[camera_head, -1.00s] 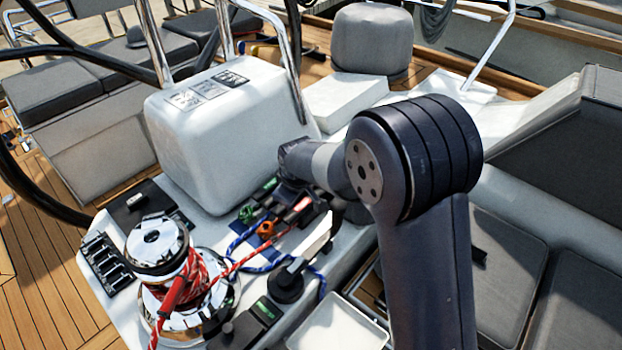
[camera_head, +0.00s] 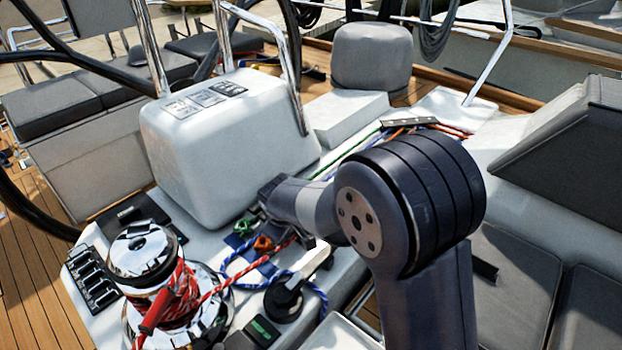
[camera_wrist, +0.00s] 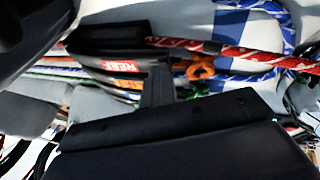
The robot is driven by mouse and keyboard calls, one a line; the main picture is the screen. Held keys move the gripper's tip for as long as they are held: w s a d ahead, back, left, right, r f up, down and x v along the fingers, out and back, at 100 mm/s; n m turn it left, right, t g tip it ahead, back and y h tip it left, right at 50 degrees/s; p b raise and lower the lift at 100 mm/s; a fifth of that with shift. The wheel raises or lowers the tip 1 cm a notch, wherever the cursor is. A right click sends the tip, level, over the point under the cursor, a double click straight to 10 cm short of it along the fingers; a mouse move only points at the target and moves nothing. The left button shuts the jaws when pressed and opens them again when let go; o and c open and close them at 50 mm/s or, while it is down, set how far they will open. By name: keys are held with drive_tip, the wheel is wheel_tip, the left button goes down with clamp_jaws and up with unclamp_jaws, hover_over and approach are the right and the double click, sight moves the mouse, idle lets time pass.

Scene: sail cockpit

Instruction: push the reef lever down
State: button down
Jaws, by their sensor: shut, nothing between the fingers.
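The reef lever (camera_wrist: 108,45) is black, with a red label reading REEF (camera_wrist: 122,67), at the upper left of the wrist view. My gripper (camera_wrist: 157,82) is shut and empty. Its narrow fingers reach up from the dark palm, and their tips overlap the right end of the lever in the picture. I cannot tell whether they touch it. Whether the lever stands up or down is also unclear. In the head view my arm covers the lever, and I cannot make out the fingertips there.
An orange clutch piece (camera_wrist: 200,68) and a red rope (camera_wrist: 230,55) lie right of my fingers. In the head view a chrome winch (camera_head: 143,255) with red rope, a black rotary handle (camera_head: 284,298) and a white pod (camera_head: 225,135) crowd the console.

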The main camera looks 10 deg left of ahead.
drive_tip(key=shift+s+f, duration=0.1)
drive_tip(key=shift+f, duration=0.05)
drive_tip(key=a+p+v, duration=0.1)
drive_tip(key=p+v, duration=0.1)
drive_tip(key=v, duration=1.1)
drive_tip(key=shift+s+a+r+p, duration=0.2)
drive_tip(key=shift+r+p, duration=0.15)
drive_tip(key=d+b+x, duration=0.1)
drive_tip(key=b+x, duration=0.1)
drive_tip(key=x, duration=1.1)
drive_tip(key=shift+w+d+f+b, duration=0.2)
drive_tip(key=shift+w+f+b, duration=0.05)
drive_tip(key=shift+f+b, duration=0.1)
drive_tip(key=shift+r, duration=0.1)
